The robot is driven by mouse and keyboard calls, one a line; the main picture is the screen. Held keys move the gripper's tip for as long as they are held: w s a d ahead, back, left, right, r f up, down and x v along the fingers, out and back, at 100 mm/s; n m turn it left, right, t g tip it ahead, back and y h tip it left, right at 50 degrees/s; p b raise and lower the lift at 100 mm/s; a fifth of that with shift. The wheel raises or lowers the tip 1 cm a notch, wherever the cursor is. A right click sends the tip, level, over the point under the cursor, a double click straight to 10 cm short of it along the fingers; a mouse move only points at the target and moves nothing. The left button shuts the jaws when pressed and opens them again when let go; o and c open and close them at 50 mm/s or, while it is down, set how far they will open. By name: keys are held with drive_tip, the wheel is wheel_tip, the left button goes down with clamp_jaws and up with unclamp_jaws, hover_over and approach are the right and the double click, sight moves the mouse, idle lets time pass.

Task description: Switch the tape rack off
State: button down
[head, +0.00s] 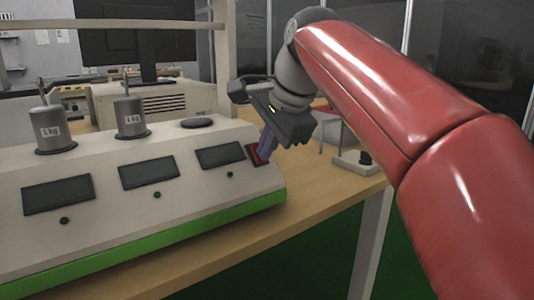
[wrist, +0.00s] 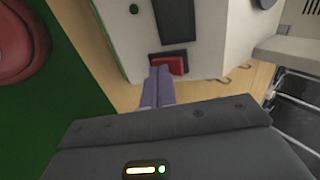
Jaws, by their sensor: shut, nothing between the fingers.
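The tape rack (head: 100,210) is a long pale grey box with a green lower edge, several dark displays and small green buttons along its sloped front. A red switch (head: 254,154) sits at its right end; it also shows in the wrist view (wrist: 173,65). My gripper (head: 263,157) is shut and empty, with its purple fingers pointing down at the red switch. In the wrist view the fingertips (wrist: 160,70) are at the switch's near left edge and overlap it; I cannot tell whether they touch it. The switch's position is partly hidden.
Two 1 kg weights (head: 52,130) (head: 131,117) stand on the rack, and a round dark pad (head: 197,123) is empty. A small device with a black knob (head: 362,160) stands on the wooden table (head: 262,237) to the right. A monitor (head: 130,38) stands behind.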

drive_tip(key=shift+w+a+f, duration=0.1)
drive_tip(key=shift+w+f, duration=0.05)
drive_tip(key=shift+f, duration=0.2)
drive_tip(key=shift+w+a+r+p, duration=0.1)
drive_tip(key=shift+r+p, duration=0.7)
drive_tip(key=shift+p, duration=0.2)
drive_tip(key=shift+r, duration=0.1)
drive_tip(key=shift+r+p, duration=0.25)
drive_tip(key=shift+p, duration=0.05)
drive_tip(key=w+a+r+p+v, duration=0.1)
drive_tip(key=w+p+v, duration=0.1)
drive_tip(key=p+v, duration=0.5)
drive_tip(key=v, duration=0.6)
drive_tip(key=shift+a+r, duration=0.2)
drive_tip(key=shift+r, duration=0.1)
drive_tip(key=shift+w, duration=0.2)
